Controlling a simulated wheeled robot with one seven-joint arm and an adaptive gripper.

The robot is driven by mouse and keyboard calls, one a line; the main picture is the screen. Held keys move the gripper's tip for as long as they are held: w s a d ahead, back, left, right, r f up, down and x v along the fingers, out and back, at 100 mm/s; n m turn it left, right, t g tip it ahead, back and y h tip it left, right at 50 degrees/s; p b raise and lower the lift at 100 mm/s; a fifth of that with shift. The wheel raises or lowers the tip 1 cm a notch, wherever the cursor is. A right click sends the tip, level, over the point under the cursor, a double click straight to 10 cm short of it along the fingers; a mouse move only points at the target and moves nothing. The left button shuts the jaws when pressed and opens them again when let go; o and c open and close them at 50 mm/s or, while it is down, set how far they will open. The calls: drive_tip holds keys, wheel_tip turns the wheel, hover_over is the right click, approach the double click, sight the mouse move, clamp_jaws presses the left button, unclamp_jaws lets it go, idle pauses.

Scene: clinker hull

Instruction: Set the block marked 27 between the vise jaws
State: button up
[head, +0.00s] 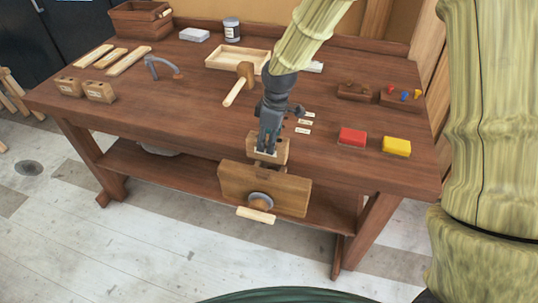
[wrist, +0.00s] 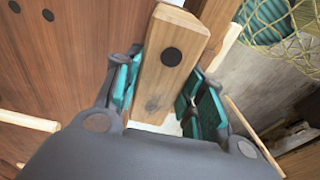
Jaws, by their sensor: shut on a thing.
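My gripper (head: 266,149) is shut on a light wooden block (head: 282,152) at the front edge of the bench. In the wrist view the block (wrist: 160,85) lies between the teal finger pads, with dark round dots on its upper face. I cannot read a number on it. The vise (head: 290,193), with a wide wooden front jaw and a round hub with a handle, is on the bench front just below and in front of the block. I cannot tell whether the block is down between the jaws or just above them. Two other labelled blocks (head: 99,91) stand at the bench's left.
A mallet (head: 245,72) lies by a shallow tray (head: 226,58) behind my gripper. Small white labels (head: 304,122) lie right of it. A red block (head: 352,137) and a yellow block (head: 396,146) are further right.

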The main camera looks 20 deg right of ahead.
drive_tip(key=shift+f+p, duration=0.7)
drive_tip(key=shift+f, duration=2.3)
drive_tip(key=shift+s+f, duration=0.1)
drive_tip(key=shift+f, duration=0.05)
drive_tip(key=o, duration=1.3)
drive_tip(key=shift+o, duration=0.2)
drive_tip(key=shift+s+d+r+b, duration=0.2)
drive_tip(key=shift+r+b, duration=0.35)
drive_tip(key=shift+r, duration=1.5)
drive_tip(key=shift+s+d+r+b, duration=0.15)
drive_tip(key=shift+r+b, duration=0.35)
drive_tip(key=shift+r, duration=1.5)
drive_tip(key=shift+s+d+r+b, duration=0.1)
drive_tip(key=shift+d+r+b, duration=0.3)
drive_tip(key=shift+r, duration=1.65)
drive_tip(key=shift+a, duration=0.15)
